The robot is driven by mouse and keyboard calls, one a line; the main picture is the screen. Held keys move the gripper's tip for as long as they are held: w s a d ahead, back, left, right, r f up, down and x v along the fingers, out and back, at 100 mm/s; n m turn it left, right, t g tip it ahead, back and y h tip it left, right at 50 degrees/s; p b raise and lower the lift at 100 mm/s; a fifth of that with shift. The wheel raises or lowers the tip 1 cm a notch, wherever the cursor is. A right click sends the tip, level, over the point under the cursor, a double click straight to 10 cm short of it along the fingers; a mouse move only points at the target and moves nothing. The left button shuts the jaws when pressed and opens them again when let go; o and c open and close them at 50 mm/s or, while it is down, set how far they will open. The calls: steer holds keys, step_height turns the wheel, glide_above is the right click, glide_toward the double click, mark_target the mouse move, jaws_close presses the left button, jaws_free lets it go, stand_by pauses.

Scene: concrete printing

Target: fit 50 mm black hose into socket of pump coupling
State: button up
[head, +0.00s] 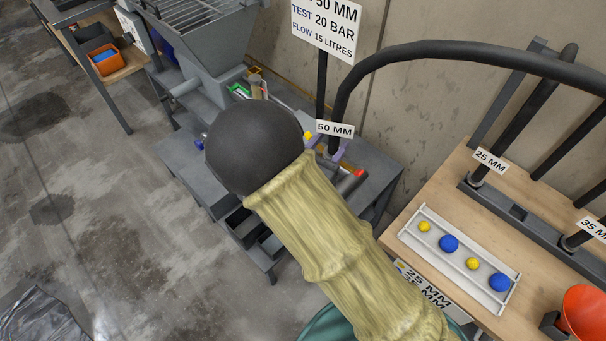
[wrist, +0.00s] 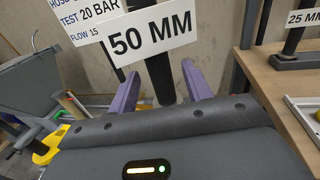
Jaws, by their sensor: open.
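The black 50 mm hose (head: 345,90) arches in from the right and drops behind its white "50 MM" tag (head: 335,129). In the wrist view the hose (wrist: 161,78) shows below the tag (wrist: 150,38), between my gripper's two purple fingers. My gripper (wrist: 161,72) is open, with a gap on both sides of the hose; I cannot tell whether the hose is fully within the jaws. In the head view my gripper (head: 326,147) is largely hidden by my wrist. The hose's lower end and the coupling's socket are hidden.
A grey pump hopper (head: 208,55) stands at upper left on a grey bench (head: 375,170). A wooden table (head: 425,195) at right carries 25 mm and 35 mm hoses, a tray (head: 409,238) of blue and yellow balls, and an orange bucket (head: 585,312).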

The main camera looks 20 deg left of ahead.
steer(key=s+a+b, duration=0.1)
steer(key=s+a, duration=0.1)
steer(key=s, duration=1.2)
steer(key=shift+s+a+b, duration=0.3)
steer(key=shift+s+a, duration=0.1)
steer(key=w+d+r+m+g+h+p, duration=0.2)
steer(key=d+m+g+h+p, duration=0.3)
steer(key=d+m+g, duration=1.55)
steer(key=w+d+r+m+t+y+p, duration=0.1)
steer(key=d+r+m+t+y+p, duration=0.1)
steer(key=d+m, duration=0.4)
steer(key=w+d+r+m+t+y+p, duration=0.1)
steer(key=d+r+m+t+y, duration=0.2)
steer(key=d+r+m+y, duration=0.2)
steer(key=shift+w+d+r+m+y+p, duration=0.15)
steer(key=shift+w+d+m+y+p, duration=0.25)
steer(key=shift+m+y, duration=0.55)
steer(key=shift+s+t+h, duration=0.1)
steer(key=shift+t+h, duration=0.15)
